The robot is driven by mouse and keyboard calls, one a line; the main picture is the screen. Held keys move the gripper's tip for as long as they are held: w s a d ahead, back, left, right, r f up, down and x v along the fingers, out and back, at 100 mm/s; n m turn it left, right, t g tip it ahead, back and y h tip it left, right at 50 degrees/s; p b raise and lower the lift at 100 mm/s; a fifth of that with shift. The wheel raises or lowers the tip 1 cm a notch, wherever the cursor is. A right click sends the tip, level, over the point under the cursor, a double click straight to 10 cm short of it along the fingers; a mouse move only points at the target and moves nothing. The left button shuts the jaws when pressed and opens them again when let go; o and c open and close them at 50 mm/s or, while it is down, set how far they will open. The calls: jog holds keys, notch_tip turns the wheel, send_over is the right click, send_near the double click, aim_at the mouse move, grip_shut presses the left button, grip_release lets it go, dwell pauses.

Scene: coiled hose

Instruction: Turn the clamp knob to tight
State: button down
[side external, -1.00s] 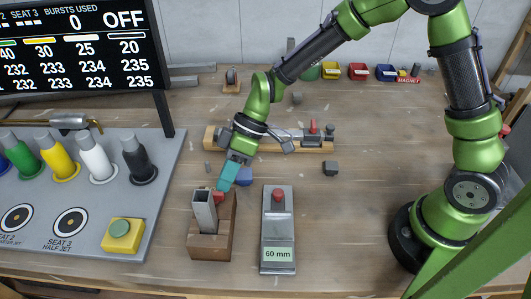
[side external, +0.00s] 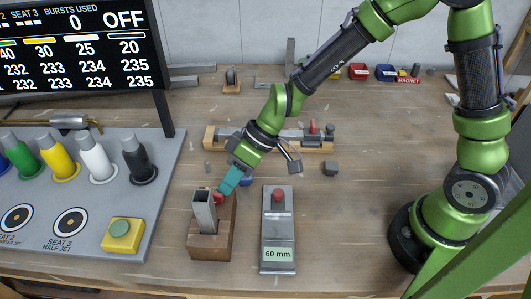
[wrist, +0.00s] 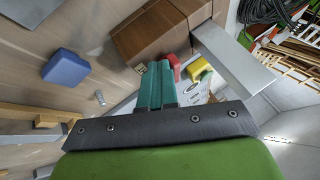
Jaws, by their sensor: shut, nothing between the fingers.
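A wooden block (side external: 209,246) stands on the table with an upright grey metal bar (side external: 203,209) in it. A red knob (side external: 219,198) sits at its back, partly hidden by the bar and my gripper. My gripper (side external: 224,189) has teal fingers, shut and empty, with tips right at the knob. In the wrist view the fingers (wrist: 155,70) lie together beside the red knob (wrist: 174,66) and the block (wrist: 160,33). I cannot tell whether they touch the knob. No tight mark is readable.
A grey gauge reading 60 mm (side external: 278,232) with its own red knob stands right of the block. A blue block (wrist: 66,68) lies near my fingers. A yellow box with a green button (side external: 122,235) is at left. Behind is a wooden rail (side external: 290,147) with metal parts.

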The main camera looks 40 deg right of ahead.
aim_at(222, 201)
jog(key=shift+s+m+t, duration=0.35)
jog(key=shift+m+t, duration=0.25)
jog(key=shift+m, duration=0.3)
jog(key=shift+s+a, duration=0.2)
jog(key=m+t+h, duration=0.1)
jog(key=m, duration=0.1)
jog(key=s+a+m+t+h, duration=0.1)
jog(key=m, duration=0.1)
jog(key=m+t+h, duration=0.1)
jog(key=m, duration=0.1)
jog(key=shift+s+a+m, duration=0.25)
jog(key=shift+a+m, duration=0.05)
jog(key=shift+m, duration=0.1)
jog(key=shift+s+a+m+t+h, duration=0.1)
jog(key=shift+a+m+t+h, duration=0.1)
jog(key=shift+m+h, duration=0.35)
jog(key=shift+s+a+m+t+h, duration=0.1)
jog(key=shift+a+m+t+h, duration=0.2)
jog(key=shift+m, duration=0.35)
jog(key=shift+m+h, duration=0.45)
jog(key=shift+m, duration=0.15)
jog(key=shift+a, duration=0.25)
